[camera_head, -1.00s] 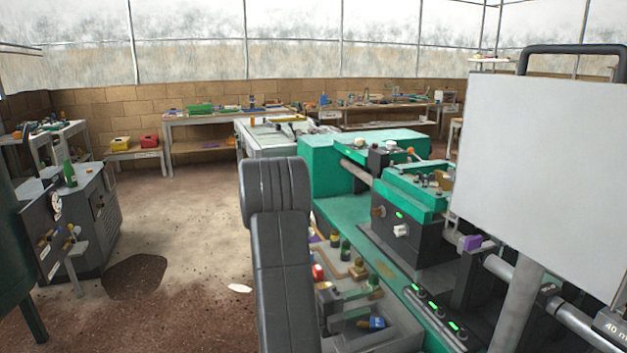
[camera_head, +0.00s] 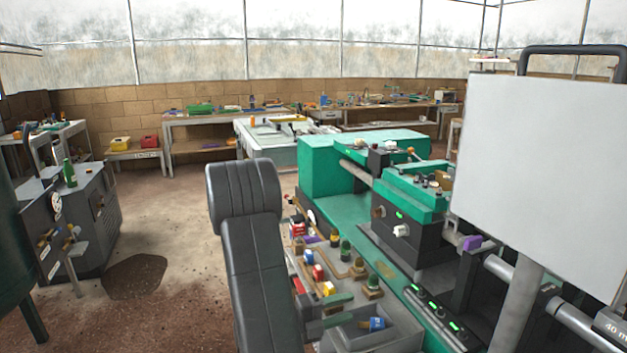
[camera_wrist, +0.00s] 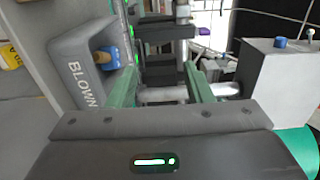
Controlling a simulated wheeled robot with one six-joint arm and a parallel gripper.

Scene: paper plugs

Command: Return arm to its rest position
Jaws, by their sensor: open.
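My arm (camera_head: 255,260) rises as a dark padded link in the middle of the head view and hides part of the floor and bench behind it. My gripper (camera_head: 346,309) shows low behind it, its green fingers above the grey work tray. In the wrist view my gripper (camera_wrist: 160,85) has its two green fingers apart, with nothing visibly held between them. A grey bin marked BLOWN (camera_wrist: 85,68) lies just left of the fingers, with a blue and orange plug (camera_wrist: 105,54) in it. That blue plug (camera_head: 376,323) also shows right of my gripper in the head view.
The green machine (camera_head: 335,165) stands right of my arm, with lit buttons along its front rail. A white panel (camera_head: 545,180) fills the right side. The floor (camera_head: 170,240) on the left is largely clear.

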